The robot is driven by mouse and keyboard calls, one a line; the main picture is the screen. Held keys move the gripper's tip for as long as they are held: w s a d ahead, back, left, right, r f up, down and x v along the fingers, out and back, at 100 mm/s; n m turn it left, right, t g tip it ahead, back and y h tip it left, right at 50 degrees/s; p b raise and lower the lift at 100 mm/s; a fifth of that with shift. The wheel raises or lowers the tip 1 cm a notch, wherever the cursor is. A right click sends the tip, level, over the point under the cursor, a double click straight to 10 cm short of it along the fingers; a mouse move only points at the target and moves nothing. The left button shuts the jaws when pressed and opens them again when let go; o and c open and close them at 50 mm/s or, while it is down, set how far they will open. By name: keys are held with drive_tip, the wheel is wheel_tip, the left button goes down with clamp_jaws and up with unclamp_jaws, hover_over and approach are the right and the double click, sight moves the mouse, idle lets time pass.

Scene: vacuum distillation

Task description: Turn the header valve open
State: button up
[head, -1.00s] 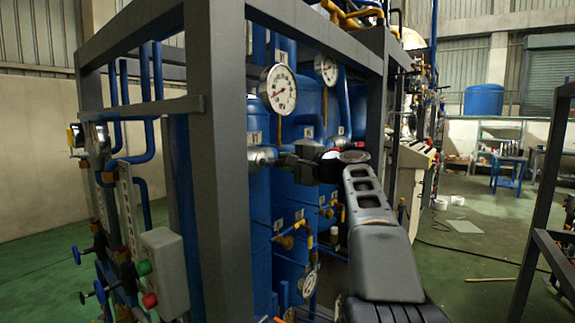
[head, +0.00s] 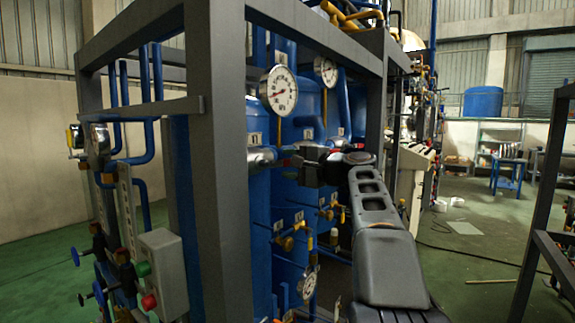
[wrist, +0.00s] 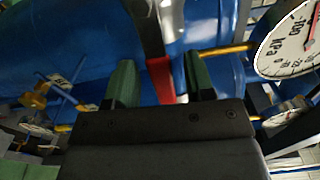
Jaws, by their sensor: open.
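The header valve's red handle (wrist: 161,80) shows in the wrist view as a narrow bar between my green fingertips, with a visible gap on each side. A darker strip continues above it. A shiny metal fitting (head: 262,156) sits on the blue pipework in the head view, just left of my gripper (head: 292,160). A little red shows beside the gripper there. In the wrist view my gripper (wrist: 159,80) is open, its fingers on either side of the handle. The handle's lower end is hidden behind the gripper body.
A white pressure gauge (head: 279,90) hangs above the fitting; it also shows at the wrist view's upper right (wrist: 290,45). A grey frame post (head: 228,170) stands close on the left. Yellow-handled small valves (head: 288,242) sit below. Open floor lies to the right.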

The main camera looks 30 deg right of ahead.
drive_tip(key=b+v, duration=0.1)
drive_tip(key=v, duration=1.1)
drive_tip(key=shift+s+b, duration=0.3)
drive_tip(key=shift+s, duration=0.05)
drive_tip(key=shift+d, duration=0.1)
drive_tip(key=w+d+f+m+g+h, duration=0.1)
drive_tip(key=d+f+g+h, duration=0.25)
drive_tip(key=f, duration=0.75)
drive_tip(key=s+a+f+n+g+h+p, duration=0.15)
drive_tip(key=a+f+g, duration=0.3)
drive_tip(key=f, duration=0.65)
drive_tip(key=s+a+f+n+g+h+p, duration=0.1)
drive_tip(key=s+a+f+n+p, duration=0.1)
drive_tip(key=a, duration=0.5)
drive_tip(key=s+a+f+n+g+p, duration=0.1)
drive_tip(key=s+a+f+n+g, duration=0.1)
drive_tip(key=s+a+f+n, duration=0.3)
drive_tip(key=s+a+f+n+g+h+p, duration=0.1)
drive_tip(key=s+a+f+n, duration=0.3)
drive_tip(key=a, duration=0.5)
drive_tip(key=shift+n+g+h+p, duration=0.35)
drive_tip(key=shift+n+p, duration=0.5)
drive_tip(key=shift+n, duration=0.3)
